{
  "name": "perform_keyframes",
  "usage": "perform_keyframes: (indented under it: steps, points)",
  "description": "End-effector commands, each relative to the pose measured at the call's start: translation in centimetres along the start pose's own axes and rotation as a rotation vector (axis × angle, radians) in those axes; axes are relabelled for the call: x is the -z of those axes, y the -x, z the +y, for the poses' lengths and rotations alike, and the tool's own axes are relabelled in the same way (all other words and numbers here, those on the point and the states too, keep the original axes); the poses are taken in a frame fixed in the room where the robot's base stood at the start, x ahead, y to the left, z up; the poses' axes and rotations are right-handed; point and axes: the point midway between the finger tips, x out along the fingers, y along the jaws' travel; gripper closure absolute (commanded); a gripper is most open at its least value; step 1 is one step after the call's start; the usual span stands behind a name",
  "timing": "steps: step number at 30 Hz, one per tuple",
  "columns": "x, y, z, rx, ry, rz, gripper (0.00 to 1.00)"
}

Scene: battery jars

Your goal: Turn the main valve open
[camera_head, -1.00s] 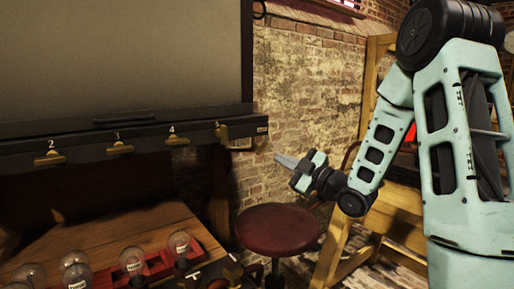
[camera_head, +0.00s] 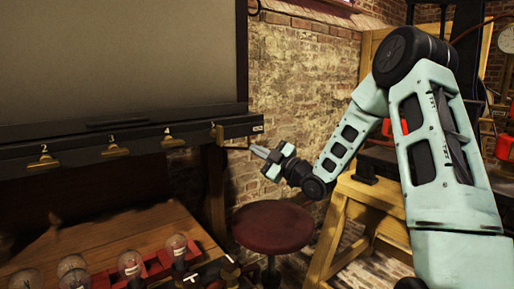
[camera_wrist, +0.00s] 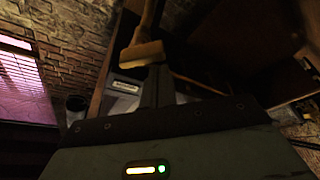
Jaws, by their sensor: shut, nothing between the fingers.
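The rightmost brass lever (camera_head: 218,135) is near the rail's end, beside a small light label (camera_head: 258,128); I cannot read which lever is the main valve. My gripper (camera_head: 255,150) is shut and empty, just right of that lever and below the rail's end, apparently not touching it. In the wrist view my shut fingers (camera_wrist: 151,88) point at a brass lever with a wooden-looking handle (camera_wrist: 143,52), close ahead of the tips; the exact gap is unclear.
A round red stool (camera_head: 273,228) stands below my gripper. A wooden bench (camera_head: 130,235) with several glass bulbs or jars in a red rack (camera_head: 158,264) is at lower left. A brick wall (camera_head: 300,95) is behind. A wooden frame (camera_head: 340,205) stands right, behind my arm.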

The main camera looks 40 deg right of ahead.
Motion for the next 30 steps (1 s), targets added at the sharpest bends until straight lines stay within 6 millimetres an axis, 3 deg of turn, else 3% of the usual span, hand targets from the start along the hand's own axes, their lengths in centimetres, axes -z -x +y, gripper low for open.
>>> perform_keyframes:
  steps: [30]
  points:
    - [-1.28,0.50,-0.17,0.030,0.089,0.000,1.00]
